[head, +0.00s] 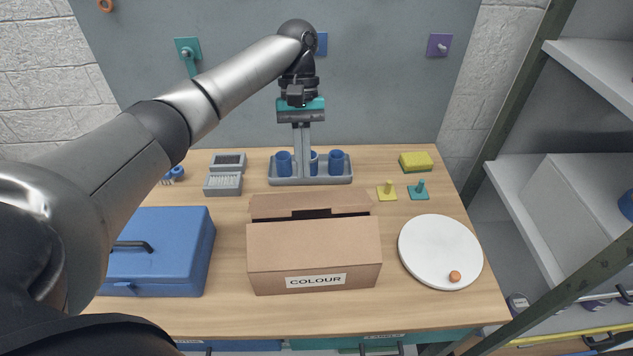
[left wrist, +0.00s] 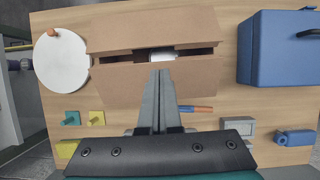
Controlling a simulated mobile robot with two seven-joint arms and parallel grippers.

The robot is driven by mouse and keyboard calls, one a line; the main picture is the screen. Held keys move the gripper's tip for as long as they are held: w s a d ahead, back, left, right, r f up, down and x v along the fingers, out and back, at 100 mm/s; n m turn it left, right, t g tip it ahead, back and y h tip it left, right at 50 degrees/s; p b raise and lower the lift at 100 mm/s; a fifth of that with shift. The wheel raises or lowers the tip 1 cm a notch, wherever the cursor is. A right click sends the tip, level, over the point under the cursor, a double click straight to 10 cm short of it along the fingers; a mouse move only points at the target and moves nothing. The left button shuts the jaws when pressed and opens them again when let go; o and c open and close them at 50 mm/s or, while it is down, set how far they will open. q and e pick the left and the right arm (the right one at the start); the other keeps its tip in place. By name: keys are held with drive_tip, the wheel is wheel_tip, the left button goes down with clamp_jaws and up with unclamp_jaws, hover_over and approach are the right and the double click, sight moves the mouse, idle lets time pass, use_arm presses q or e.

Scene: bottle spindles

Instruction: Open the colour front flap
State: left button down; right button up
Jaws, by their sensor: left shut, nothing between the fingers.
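The cardboard box (head: 262,282) with the "COLOUR" label stands in the middle of the table. Its front flap (head: 313,242) lies over the top on the label side, also in the left wrist view (left wrist: 150,32). The back flap (head: 300,203) lies opposite, with a dark narrow gap between them. Something white (left wrist: 163,56) shows in the gap in the left wrist view. My left gripper (head: 305,180) points down behind the box, in front of the grey tray. Its fingers (left wrist: 162,75) are shut and empty, appearing over the back flap; contact cannot be told. My right gripper is not seen.
A blue toolbox (head: 165,255) stands left of the box, a white plate (head: 440,252) right. Behind are a grey tray (head: 315,181) with blue cups, a yellow block (head: 416,161) and small pegged plates (head: 387,192). A grey shelf (head: 535,200) borders the right.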

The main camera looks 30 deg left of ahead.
sight(303, 205)
use_arm(q)
drive_tip(key=x, duration=0.4)
drive_tip(key=shift+s+f, duration=0.1)
drive_tip(key=shift+s, duration=0.3)
drive_tip(key=x, duration=0.4)
drive_tip(key=shift+w, duration=0.1)
drive_tip(key=shift+x, duration=0.75)
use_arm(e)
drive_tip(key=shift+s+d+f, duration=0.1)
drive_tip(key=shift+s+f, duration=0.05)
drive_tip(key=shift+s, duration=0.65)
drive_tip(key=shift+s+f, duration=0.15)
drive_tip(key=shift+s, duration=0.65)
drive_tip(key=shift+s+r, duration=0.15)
